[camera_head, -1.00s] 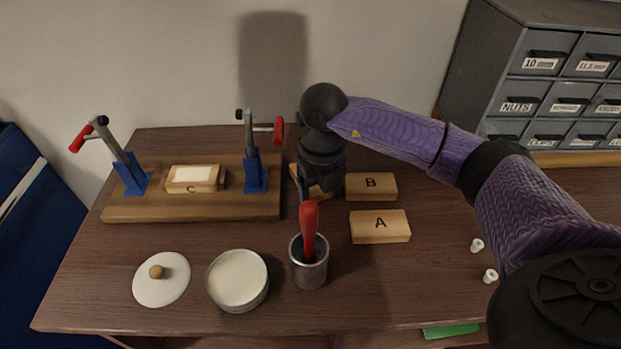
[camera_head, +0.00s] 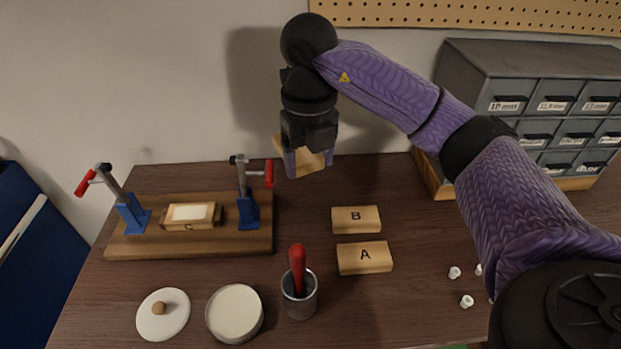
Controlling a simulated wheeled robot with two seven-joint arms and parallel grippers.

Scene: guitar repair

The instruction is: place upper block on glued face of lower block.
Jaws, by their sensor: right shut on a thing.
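The lower block, marked C (camera_head: 188,226), lies on the wooden clamping board (camera_head: 150,246) between two blue clamps. Its top face carries a whitish patch (camera_head: 190,212). My right gripper (camera_head: 308,162) is shut on a light wooden block (camera_head: 304,163), held slightly tilted in the air right of the board and above the table. No letter can be read on the held block, and the fingers hide part of it. Blocks B (camera_head: 356,220) and A (camera_head: 365,258) lie on the table to the right. My left gripper is not in view.
A left clamp (camera_head: 130,212) and right clamp (camera_head: 247,208) with red handles rise beside block C. A cup with a red-handled tool (camera_head: 299,303), a white round pot (camera_head: 234,313) and its lid (camera_head: 163,314) stand in front. Grey drawers (camera_head: 540,100) stand back right.

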